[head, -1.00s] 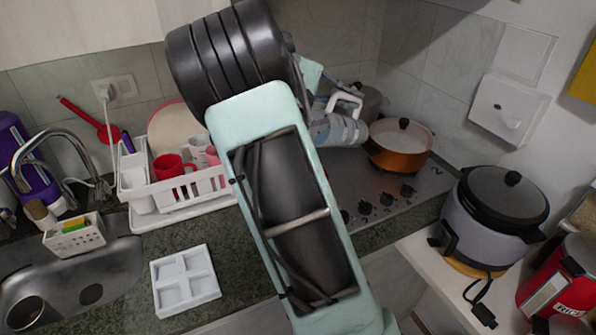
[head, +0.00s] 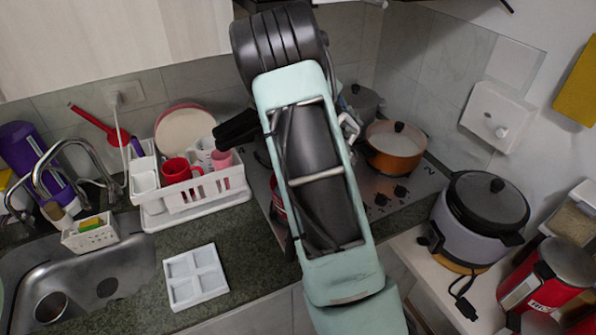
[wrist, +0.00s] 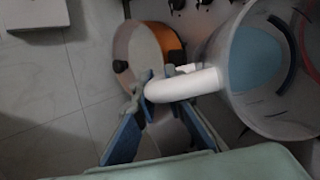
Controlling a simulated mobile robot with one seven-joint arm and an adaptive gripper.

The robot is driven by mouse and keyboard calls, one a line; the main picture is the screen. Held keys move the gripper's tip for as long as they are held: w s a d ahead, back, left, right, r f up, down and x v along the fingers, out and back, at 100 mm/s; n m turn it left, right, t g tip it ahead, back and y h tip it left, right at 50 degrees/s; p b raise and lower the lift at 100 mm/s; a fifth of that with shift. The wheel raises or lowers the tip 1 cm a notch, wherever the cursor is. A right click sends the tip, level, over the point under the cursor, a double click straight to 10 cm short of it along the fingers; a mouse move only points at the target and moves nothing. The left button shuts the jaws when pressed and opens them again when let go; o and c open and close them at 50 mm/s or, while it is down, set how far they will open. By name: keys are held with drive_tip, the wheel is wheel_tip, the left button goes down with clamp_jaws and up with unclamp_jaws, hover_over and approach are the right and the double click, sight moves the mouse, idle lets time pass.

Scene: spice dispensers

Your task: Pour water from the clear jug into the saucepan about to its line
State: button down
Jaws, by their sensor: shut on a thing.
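The clear jug (wrist: 245,85) fills the right of the wrist view, with a bluish patch of water inside it. My gripper (wrist: 157,92) is shut on its white handle (wrist: 185,86). I cannot tell how far the jug is tilted. The orange saucepan (wrist: 168,40) shows beyond the gripper, beside the jug. In the head view the saucepan (head: 408,164) sits on the stove at centre right, with a pale inside and dark handles. The saucepan's line and its water level do not show clearly. In the head view my arm hides most of the jug and gripper.
A grey pot (head: 362,100) stands behind on the stove (head: 415,188). A rice cooker (head: 475,232) is at the right. A dish rack (head: 205,200) with mugs and plates is at the left. A white sectioned tray (head: 193,278) lies on the counter near the sink (head: 135,272).

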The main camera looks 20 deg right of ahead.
drive_tip(key=shift+d+p, duration=0.3)
drive_tip(key=shift+p, duration=0.15)
drive_tip(key=f, duration=0.1)
drive_tip(key=d+f+y, duration=0.1)
drive_tip(key=f+y, duration=0.1)
drive_tip(key=shift+w+d+f+g, duration=0.25)
drive_tip(key=shift+d+g, duration=0.05)
drive_tip(key=shift+d, duration=0.1)
drive_tip(key=f+y, duration=0.1)
drive_tip(key=d+f+y, duration=0.1)
drive_tip(key=d+f+n+g+y, duration=0.1)
drive_tip(key=y, duration=0.1)
drive_tip(key=shift+w+d, duration=0.1)
drive_tip(key=shift+w, duration=0.3)
drive_tip(key=shift+w+d+f+y, duration=0.1)
drive_tip(key=shift+w+f+y, duration=0.05)
drive_tip(key=shift+y, duration=0.35)
drive_tip(key=shift+y, duration=0.3)
